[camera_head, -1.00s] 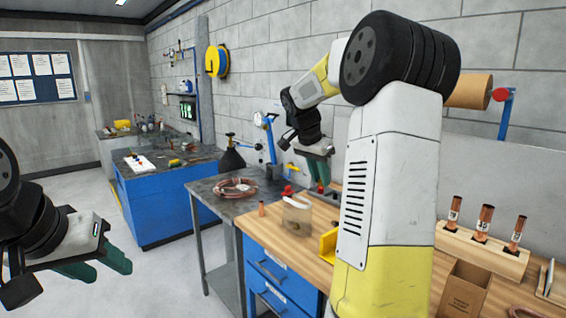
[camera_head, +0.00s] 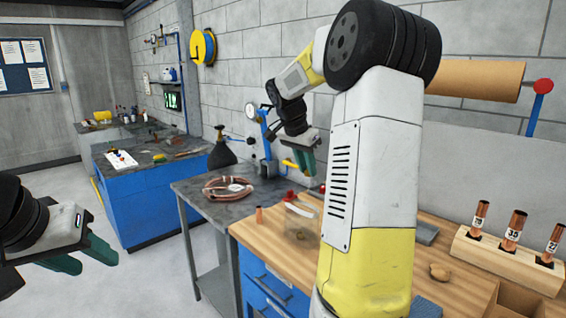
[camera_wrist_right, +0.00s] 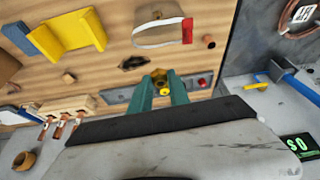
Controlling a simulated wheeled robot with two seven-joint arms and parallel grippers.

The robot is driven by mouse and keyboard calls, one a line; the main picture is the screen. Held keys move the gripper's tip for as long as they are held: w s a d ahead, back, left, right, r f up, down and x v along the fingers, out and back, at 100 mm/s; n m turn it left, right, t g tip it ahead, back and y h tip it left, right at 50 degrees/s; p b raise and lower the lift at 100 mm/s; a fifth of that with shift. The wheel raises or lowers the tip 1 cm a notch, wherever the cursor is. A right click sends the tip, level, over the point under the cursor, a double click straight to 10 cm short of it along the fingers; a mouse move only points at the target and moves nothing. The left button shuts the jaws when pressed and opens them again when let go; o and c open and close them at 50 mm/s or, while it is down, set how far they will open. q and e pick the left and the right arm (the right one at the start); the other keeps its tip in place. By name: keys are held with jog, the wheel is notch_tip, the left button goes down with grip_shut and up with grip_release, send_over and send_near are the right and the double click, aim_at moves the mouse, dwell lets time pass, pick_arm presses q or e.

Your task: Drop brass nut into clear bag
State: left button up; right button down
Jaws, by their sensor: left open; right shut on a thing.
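My right gripper (camera_head: 309,168) is shut above the wooden bench, behind my right arm in the head view. In the right wrist view its green fingers (camera_wrist_right: 161,88) close on a small brass-coloured piece, the brass nut (camera_wrist_right: 160,76), mostly hidden between them. The clear bag (camera_head: 304,224) stands on the bench below this gripper, partly hidden by my right arm. In the right wrist view the bag (camera_wrist_right: 158,30) lies beyond the fingertips, apart from them, with a red part at its side. My left gripper (camera_head: 82,256) is open and empty over the floor.
A short copper tube (camera_head: 259,215) stands on the bench's left end. A wooden block (camera_head: 507,260) holds copper pieces at right. A yellow holder (camera_wrist_right: 75,32) lies near the bag. A copper coil (camera_head: 228,187) lies on the grey table.

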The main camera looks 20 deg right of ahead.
jog(key=shift+f, duration=2.6)
jog(key=c, duration=1.2)
grip_release()
jog(key=shift+o, duration=0.2)
jog(key=v, duration=0.7)
jog(key=shift+a+r, duration=0.15)
jog(key=shift+r, duration=0.25)
jog(key=shift+s, duration=0.1)
